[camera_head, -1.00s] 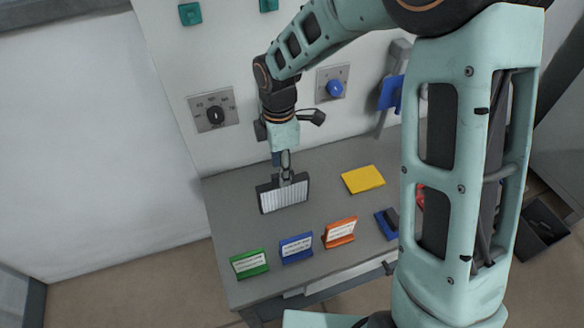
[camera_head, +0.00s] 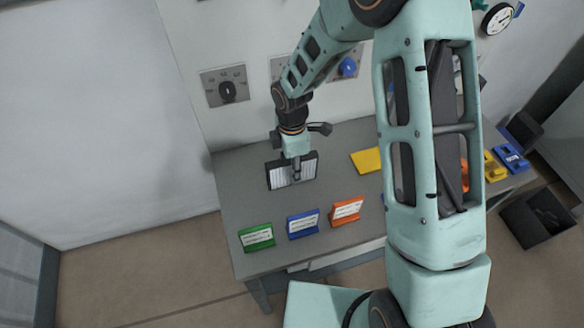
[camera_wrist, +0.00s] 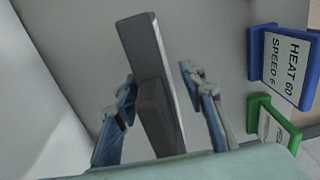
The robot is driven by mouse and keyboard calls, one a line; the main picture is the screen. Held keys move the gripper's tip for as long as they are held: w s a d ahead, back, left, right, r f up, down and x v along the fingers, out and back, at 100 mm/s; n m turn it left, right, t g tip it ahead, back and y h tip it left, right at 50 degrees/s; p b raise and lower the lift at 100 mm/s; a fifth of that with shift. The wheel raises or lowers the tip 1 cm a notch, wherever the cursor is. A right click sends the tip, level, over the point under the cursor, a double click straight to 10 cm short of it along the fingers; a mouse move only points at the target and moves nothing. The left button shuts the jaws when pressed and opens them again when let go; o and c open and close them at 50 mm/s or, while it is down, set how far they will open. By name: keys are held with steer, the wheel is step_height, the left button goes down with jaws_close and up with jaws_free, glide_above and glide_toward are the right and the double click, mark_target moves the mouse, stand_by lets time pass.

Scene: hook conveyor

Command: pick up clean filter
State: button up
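The filter (camera_head: 281,175) has a dark frame and pale pleats. It stands upright on the grey table towards its back left in the head view. My gripper (camera_head: 297,171) is pointing down over it and covers part of its middle. In the wrist view, the filter's dark edge and grip block (camera_wrist: 155,105) lie between the two blue-padded fingers of my gripper (camera_wrist: 160,80). The fingers are spread. A clear gap shows on the right side, and the left finger is close to the block. Whether the left finger touches it I cannot tell.
Green (camera_head: 257,237), blue (camera_head: 303,223) and orange (camera_head: 347,211) label stands line the table's front. A yellow plate (camera_head: 366,161) lies right of the filter. A wall panel with a black dial (camera_head: 228,90) is behind. My arm hides the table's middle right.

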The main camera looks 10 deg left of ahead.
steer(key=shift+f, duration=0.1)
jaws_close()
stand_by(0.4)
